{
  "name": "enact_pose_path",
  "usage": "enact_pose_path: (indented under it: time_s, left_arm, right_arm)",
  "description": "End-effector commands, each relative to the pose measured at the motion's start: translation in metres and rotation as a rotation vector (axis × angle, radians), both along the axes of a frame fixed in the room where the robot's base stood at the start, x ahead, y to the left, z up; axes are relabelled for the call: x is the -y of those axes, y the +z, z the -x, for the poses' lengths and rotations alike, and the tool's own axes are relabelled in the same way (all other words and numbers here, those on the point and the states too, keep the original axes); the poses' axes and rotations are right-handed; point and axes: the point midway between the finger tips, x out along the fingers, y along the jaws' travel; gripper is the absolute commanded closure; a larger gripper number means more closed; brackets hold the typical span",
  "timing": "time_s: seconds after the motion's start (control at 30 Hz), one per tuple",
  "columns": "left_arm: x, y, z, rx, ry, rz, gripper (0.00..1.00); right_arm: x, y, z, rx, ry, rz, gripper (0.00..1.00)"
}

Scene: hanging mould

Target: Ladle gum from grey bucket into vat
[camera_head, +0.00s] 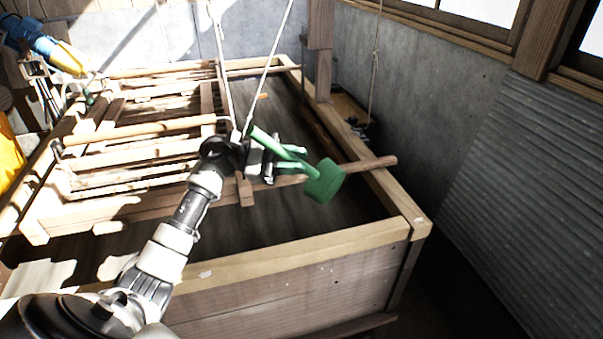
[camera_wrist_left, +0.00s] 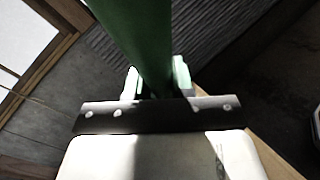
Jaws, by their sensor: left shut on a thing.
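A green ladle (camera_head: 322,184) is in my left gripper (camera_head: 277,161), over the wooden vat (camera_head: 330,243). Its cup end is at the right of the gripper and its handle reaches up to the left. In the left wrist view the green handle (camera_wrist_left: 138,40) runs between the fingers of the left gripper (camera_wrist_left: 155,85). I cannot see whether the ladle holds any gum. The vat has pale wooden rims and a dark inside. No grey bucket can be made out. My right gripper is not in view.
A wooden frame with slats (camera_head: 135,150) lies across the left part of the vat, with ropes (camera_head: 268,65) rising from it. A wooden pole (camera_head: 370,164) crosses the vat's right rim. A concrete wall (camera_head: 430,110) stands close behind on the right.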

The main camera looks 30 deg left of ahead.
Motion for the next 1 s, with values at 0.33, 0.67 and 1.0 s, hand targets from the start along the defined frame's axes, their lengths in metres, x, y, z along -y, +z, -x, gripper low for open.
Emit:
enact_pose_path:
  time_s: [0.33, 0.67, 1.0]
  left_arm:
    - [-0.02, -0.012, -0.001, -0.006, 0.001, 0.142, 1.0]
    - [-0.034, -0.015, -0.002, -0.012, 0.001, 0.245, 1.0]
    - [-0.037, -0.014, -0.002, -0.015, 0.0, 0.267, 1.0]
  right_arm:
    - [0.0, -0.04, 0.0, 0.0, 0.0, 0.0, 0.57]
    - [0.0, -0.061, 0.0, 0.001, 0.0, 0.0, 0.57]
    - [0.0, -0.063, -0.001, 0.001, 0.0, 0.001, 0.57]
